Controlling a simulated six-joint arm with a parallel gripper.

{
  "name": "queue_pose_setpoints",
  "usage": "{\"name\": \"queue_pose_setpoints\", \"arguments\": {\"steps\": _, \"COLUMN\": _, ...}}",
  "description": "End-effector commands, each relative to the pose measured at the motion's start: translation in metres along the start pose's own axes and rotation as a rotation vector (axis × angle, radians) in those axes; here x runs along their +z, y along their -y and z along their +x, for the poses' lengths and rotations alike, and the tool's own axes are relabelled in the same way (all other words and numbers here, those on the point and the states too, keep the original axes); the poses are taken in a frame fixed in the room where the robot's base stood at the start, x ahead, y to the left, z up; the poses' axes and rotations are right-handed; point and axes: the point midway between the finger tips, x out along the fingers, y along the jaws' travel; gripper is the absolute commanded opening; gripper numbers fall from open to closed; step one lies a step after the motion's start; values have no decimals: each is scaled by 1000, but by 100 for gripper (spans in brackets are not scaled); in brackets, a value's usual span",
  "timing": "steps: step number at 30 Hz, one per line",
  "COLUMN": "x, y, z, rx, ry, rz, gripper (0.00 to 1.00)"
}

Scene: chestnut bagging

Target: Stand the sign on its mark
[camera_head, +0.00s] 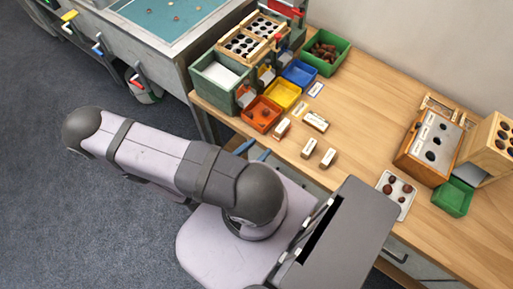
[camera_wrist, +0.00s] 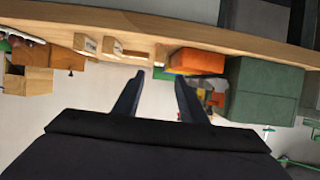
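Several small wooden pieces with white label faces stand on the table: one (camera_head: 282,128) by the orange bin, and two (camera_head: 309,147) (camera_head: 328,158) nearer the front edge. A wider labelled piece (camera_head: 316,121) is just behind them. I cannot tell which one is the sign, and no mark is clearly readable. In the wrist view, which is upside down, two of these blocks (camera_wrist: 85,44) (camera_wrist: 112,47) show left of my fingers. My gripper (camera_wrist: 160,82) is open and empty.
An orange bin (camera_head: 262,114), yellow bin (camera_head: 284,94) and blue bin (camera_head: 299,73) sit beside the green box (camera_head: 218,77). A green tray of chestnuts (camera_head: 327,51) is behind. The table middle is clear.

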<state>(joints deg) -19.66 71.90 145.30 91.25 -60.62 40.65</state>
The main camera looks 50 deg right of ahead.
Motion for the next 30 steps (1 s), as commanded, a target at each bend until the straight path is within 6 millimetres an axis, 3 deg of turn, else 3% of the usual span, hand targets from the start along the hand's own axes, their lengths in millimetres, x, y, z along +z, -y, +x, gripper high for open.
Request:
{"name": "queue_pose_setpoints", "arguments": {"steps": 11, "x": 4, "y": 3, "z": -3, "rx": -2, "ry": 20, "rz": 1, "gripper": 38}}
{"name": "queue_pose_setpoints", "arguments": {"steps": 17, "x": 39, "y": 29, "z": -19, "rx": -24, "ry": 224, "rz": -14, "gripper": 38}}
{"name": "queue_pose_setpoints", "arguments": {"steps": 20, "x": 68, "y": 58, "z": -42, "rx": -69, "ry": 414, "rz": -49, "gripper": 38}}
{"name": "queue_pose_setpoints", "arguments": {"steps": 24, "x": 95, "y": 105, "z": -98, "rx": -202, "ry": 707, "rz": -156, "gripper": 38}}
{"name": "queue_pose_setpoints", "arguments": {"steps": 27, "x": 98, "y": 131, "z": -143, "rx": -334, "ry": 880, "rz": -274, "gripper": 38}}
{"name": "queue_pose_setpoints", "arguments": {"steps": 30, "x": 86, "y": 148, "z": -185, "rx": -482, "ry": 1004, "rz": -419, "gripper": 38}}
